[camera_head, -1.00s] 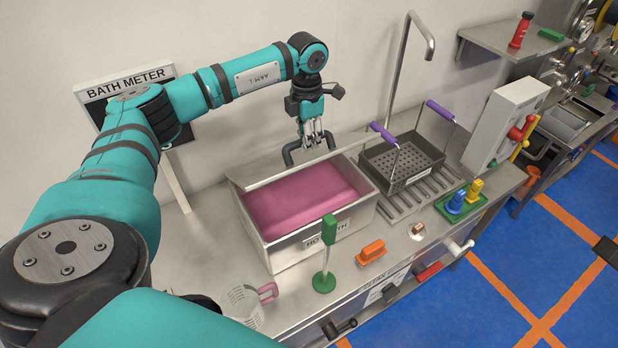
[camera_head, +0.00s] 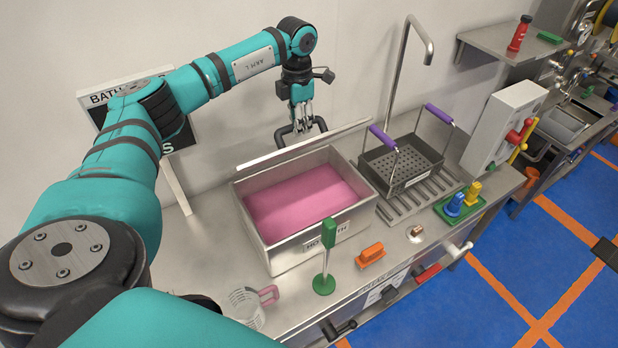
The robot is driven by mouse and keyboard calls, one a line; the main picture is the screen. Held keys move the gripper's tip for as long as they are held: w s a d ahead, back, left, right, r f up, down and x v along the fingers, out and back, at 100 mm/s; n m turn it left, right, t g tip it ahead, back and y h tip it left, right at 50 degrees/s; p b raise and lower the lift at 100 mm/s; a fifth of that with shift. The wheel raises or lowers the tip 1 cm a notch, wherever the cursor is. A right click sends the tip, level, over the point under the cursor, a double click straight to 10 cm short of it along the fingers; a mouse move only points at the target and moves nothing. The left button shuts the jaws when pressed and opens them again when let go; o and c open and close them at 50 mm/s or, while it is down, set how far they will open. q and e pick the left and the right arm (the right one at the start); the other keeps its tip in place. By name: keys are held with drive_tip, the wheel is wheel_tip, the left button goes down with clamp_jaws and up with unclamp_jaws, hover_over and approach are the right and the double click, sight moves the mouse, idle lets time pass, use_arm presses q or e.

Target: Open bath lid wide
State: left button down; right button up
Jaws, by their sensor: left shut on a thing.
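The hot bath (camera_head: 290,253) is a steel box on the counter, with pink contents (camera_head: 300,202) in plain view. Its lid (camera_head: 303,146) stands raised at the back of the box, seen nearly edge-on as a thin strip. A dark handle (camera_head: 282,138) sticks up behind the lid's edge. My left gripper (camera_head: 302,122) is shut on the lid handle, above the back of the bath. The exact finger contact is small in view. My right gripper is not in view.
A black basket (camera_head: 402,165) with purple handles stands right of the bath, near a tall bent pipe (camera_head: 404,75). A green post (camera_head: 328,255), an orange block (camera_head: 370,254) and a glass jug (camera_head: 246,305) stand along the front. The wall is close behind the lid.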

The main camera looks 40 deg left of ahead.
use_arm(q)
drive_tip(key=shift+w+a+r, duration=0.3)
drive_tip(key=shift+a+r, duration=0.2)
drive_tip(key=shift+a, duration=0.1)
drive_tip(key=shift+r, duration=0.1)
drive_tip(key=a, duration=0.1)
drive_tip(key=w+a+r, duration=0.1)
drive_tip(key=a, duration=0.1)
drive_tip(key=w+a+r, duration=0.1)
drive_tip(key=shift+a, duration=0.35)
drive_tip(key=a, duration=0.1)
drive_tip(key=w+a, duration=0.1)
drive_tip(key=a, duration=0.1)
drive_tip(key=w+a, duration=0.1)
drive_tip(key=a, duration=0.1)
drive_tip(key=shift+r, duration=0.35)
idle(0.4)
